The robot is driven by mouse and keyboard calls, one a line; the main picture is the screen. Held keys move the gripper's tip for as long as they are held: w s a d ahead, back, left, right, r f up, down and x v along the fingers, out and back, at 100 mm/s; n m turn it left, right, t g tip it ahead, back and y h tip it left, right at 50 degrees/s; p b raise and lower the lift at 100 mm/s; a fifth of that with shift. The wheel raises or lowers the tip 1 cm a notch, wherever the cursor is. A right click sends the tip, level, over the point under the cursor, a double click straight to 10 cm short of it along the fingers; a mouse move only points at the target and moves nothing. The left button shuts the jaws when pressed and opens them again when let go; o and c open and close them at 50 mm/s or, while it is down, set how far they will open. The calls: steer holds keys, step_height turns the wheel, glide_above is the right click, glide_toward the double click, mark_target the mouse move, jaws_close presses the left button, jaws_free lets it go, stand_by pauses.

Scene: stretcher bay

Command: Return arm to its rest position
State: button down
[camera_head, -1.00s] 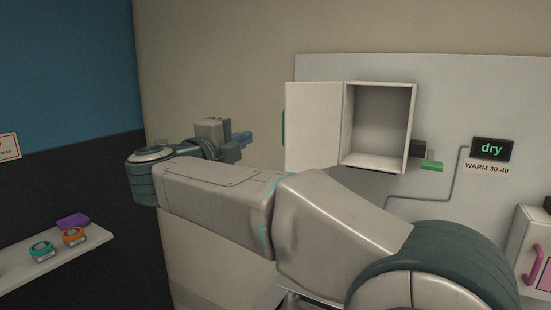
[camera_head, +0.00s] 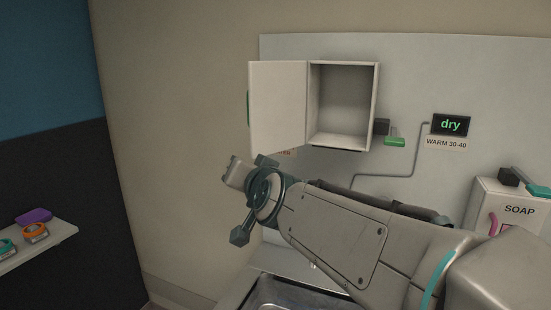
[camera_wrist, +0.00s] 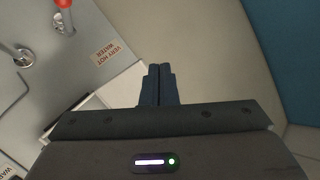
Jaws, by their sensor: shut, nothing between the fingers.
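My gripper (camera_wrist: 159,70) shows in the wrist view with its two dark fingers together and nothing between them. In the head view my arm is folded across the lower right, with its wrist end in front of the wall below the open cabinet door. The fingertips are hard to make out there. The wrist end appears clear of the cabinet, but the exact gap cannot be told.
An empty wall cabinet (camera_head: 312,105) has its door (camera_head: 277,108) swung open to the left. A sink (camera_head: 262,292) lies below my arm. A soap dispenser (camera_head: 516,207) is at right. A shelf (camera_head: 40,250) with tape-like rolls is at left.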

steer(key=s+d+f+n+g+h, duration=0.2)
steer(key=s+d+f+g+h, duration=0.3)
steer(key=s+d+f+g, duration=0.6)
steer(key=s+d+f, duration=0.9)
steer(key=s+f, duration=0.2)
steer(key=f, duration=0.1)
steer(key=shift+d+h, duration=0.3)
steer(key=shift+d, duration=0.05)
